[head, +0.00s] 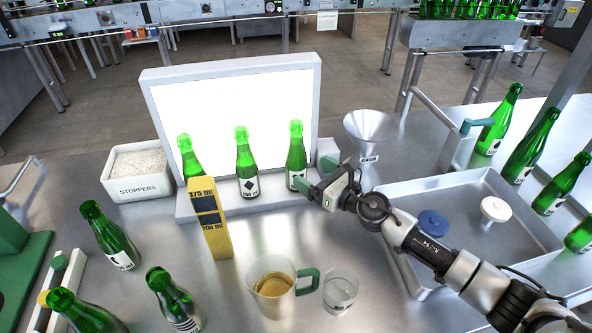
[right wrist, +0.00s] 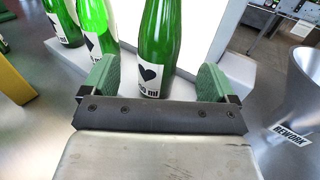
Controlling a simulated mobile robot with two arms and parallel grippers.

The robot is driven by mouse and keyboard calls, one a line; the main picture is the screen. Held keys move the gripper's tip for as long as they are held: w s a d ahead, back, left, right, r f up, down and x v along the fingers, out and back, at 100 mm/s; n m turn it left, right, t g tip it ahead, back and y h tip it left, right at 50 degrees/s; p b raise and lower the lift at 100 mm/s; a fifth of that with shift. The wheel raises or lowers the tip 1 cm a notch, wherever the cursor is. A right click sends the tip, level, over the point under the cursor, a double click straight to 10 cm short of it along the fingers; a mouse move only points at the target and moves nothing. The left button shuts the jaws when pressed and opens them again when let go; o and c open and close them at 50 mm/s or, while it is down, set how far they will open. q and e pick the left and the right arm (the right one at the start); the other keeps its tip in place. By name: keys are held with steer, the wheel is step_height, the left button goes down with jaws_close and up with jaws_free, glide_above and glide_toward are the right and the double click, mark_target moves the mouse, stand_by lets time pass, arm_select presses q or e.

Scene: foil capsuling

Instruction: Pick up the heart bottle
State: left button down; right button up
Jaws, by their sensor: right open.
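The heart bottle (head: 296,158) is green glass with a white label and stands upright on the ledge of the lit panel, rightmost of three. Its black heart shows clearly in the right wrist view (right wrist: 150,75). My right gripper (head: 316,177) is open, with its green-padded fingers pointing at this bottle. In the right wrist view the gripper (right wrist: 157,82) has one finger on each side of the bottle's lower part; I cannot tell whether the bottle is fully between the pads. My left gripper is out of view.
A diamond-label bottle (head: 246,165) stands left of it, and another bottle (head: 190,155) is partly behind the yellow gauge (head: 210,220). A funnel (head: 367,130) stands to the right. A jug (head: 272,290), a glass (head: 340,288) and a metal tray (head: 480,185) are nearer.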

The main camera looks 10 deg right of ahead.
mark_target(305, 165)
steer(key=shift+w+a+r, duration=0.15)
steer(key=shift+w+a, duration=0.2)
steer(key=shift+w, duration=0.15)
steer(key=shift+w+a, duration=0.1)
steer(key=shift+w, duration=0.05)
steer(key=x, duration=0.5)
steer(key=shift+c, duration=1.6)
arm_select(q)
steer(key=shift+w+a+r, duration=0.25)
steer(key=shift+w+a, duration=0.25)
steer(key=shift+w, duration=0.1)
arm_select(e)
steer(key=shift+r, duration=0.1)
steer(key=c, duration=1)
